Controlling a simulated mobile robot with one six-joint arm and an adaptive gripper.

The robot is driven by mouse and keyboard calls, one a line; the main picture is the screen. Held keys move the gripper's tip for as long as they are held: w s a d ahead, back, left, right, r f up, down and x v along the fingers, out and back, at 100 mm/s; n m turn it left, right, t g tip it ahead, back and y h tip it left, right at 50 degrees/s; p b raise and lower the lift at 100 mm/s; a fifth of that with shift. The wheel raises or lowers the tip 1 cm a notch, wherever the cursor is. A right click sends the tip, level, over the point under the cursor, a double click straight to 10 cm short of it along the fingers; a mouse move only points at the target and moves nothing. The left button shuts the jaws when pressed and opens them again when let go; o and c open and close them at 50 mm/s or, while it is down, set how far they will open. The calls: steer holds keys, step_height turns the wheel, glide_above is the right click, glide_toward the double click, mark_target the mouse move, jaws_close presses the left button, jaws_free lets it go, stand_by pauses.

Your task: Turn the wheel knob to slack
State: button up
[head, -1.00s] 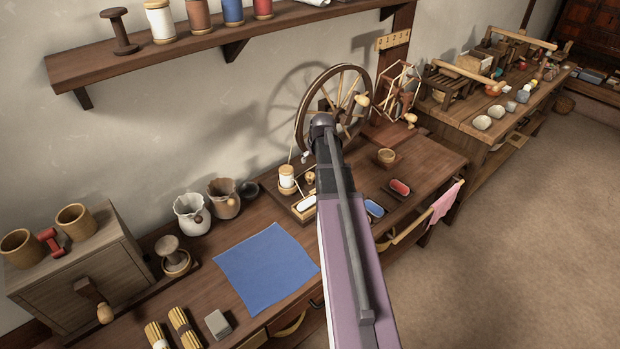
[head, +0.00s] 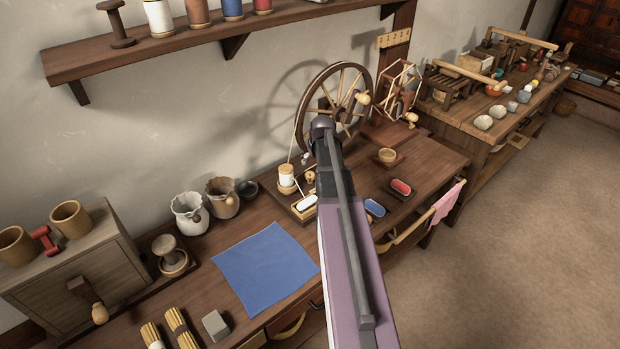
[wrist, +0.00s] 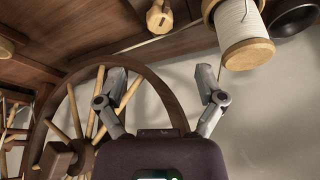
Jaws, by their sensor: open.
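The spoked wheel (head: 304,112) stands at the back of the bench in the head view, partly behind my arm. Its rim also crosses the wrist view (wrist: 157,90). A pale wooden knob (head: 364,98) shows on the wheel's right side. Another small wooden knob (head: 309,176) sits beside a white thread spool (head: 286,175). The wrist view shows this knob (wrist: 159,18) and spool (wrist: 243,35) at the top. I cannot tell which is the wheel knob or its setting. My gripper (wrist: 160,80) is open and empty, its fingers apart, below the knob in the picture; my arm hides it from the head.
A blue cloth (head: 264,268) lies at the front of the bench. Jars (head: 190,213) and a cabinet (head: 70,265) stand left. Small dishes with blue (head: 375,207) and red (head: 401,187) pieces lie right of my arm. A shelf (head: 160,52) overhangs the back left.

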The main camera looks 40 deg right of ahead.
mark_target(310, 174)
steer(key=shift+b+x, duration=4.9)
steer(key=shift+x, duration=0.7)
steer(key=c, duration=1.2)
